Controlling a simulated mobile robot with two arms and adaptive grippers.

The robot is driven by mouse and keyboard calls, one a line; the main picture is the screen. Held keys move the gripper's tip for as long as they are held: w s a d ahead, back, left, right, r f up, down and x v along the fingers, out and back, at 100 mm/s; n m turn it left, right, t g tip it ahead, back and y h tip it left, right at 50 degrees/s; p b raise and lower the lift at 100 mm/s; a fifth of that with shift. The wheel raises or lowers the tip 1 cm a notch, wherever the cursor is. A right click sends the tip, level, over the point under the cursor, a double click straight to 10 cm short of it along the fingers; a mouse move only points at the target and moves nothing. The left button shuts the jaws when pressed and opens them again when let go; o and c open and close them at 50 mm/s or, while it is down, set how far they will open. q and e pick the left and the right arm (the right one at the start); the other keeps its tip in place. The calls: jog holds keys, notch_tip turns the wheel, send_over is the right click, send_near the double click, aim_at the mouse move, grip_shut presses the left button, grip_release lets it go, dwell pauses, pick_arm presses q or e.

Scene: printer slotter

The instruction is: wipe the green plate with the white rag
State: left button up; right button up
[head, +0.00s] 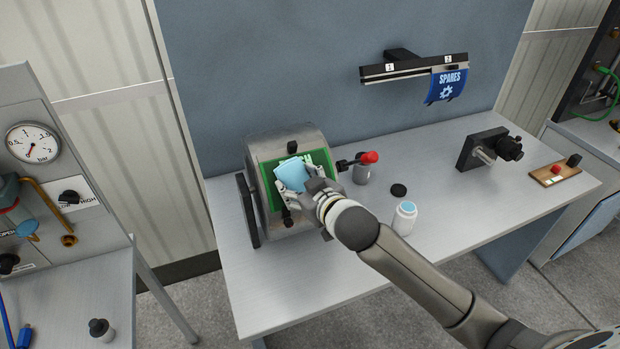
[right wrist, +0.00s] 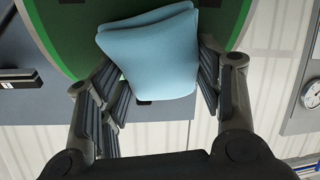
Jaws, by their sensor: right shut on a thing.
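The green plate (head: 265,172) is set in the front of a grey drum-shaped machine on the table. A folded rag (head: 290,172), light blue in the picture, lies over the plate's middle. My right gripper (head: 299,177) is shut on the rag. In the right wrist view the rag (right wrist: 150,58) sits between the finger pads, with the green plate (right wrist: 58,40) behind it. The rag is at or against the plate; I cannot tell whether it touches. The gripper and rag hide part of the plate. My left gripper is not in view.
A red-knobbed lever (head: 369,157) sticks out right of the machine, close to my gripper. A white jar (head: 404,217) and a black cap (head: 398,190) stand by my right forearm. The table's front left (head: 270,295) is clear. A gauge panel (head: 50,170) stands left.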

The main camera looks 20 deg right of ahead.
jog(key=shift+a, duration=0.45)
jog(key=shift+d, duration=0.1)
jog(key=shift+s+r+p, duration=0.2)
jog(key=shift+r+p, duration=0.1)
jog(key=shift+p, duration=0.05)
jog(key=shift+s+r+p, duration=0.55)
jog(key=shift+r+p, duration=0.05)
jog(key=shift+p, duration=0.1)
jog(key=shift+s+d+r, duration=0.1)
jog(key=shift+s+r, duration=0.6)
jog(key=shift+s, duration=0.35)
jog(key=shift+s+r, duration=0.4)
jog(key=shift+s, duration=0.05)
jog(key=shift+s+r, duration=1.05)
jog(key=shift+s, duration=0.15)
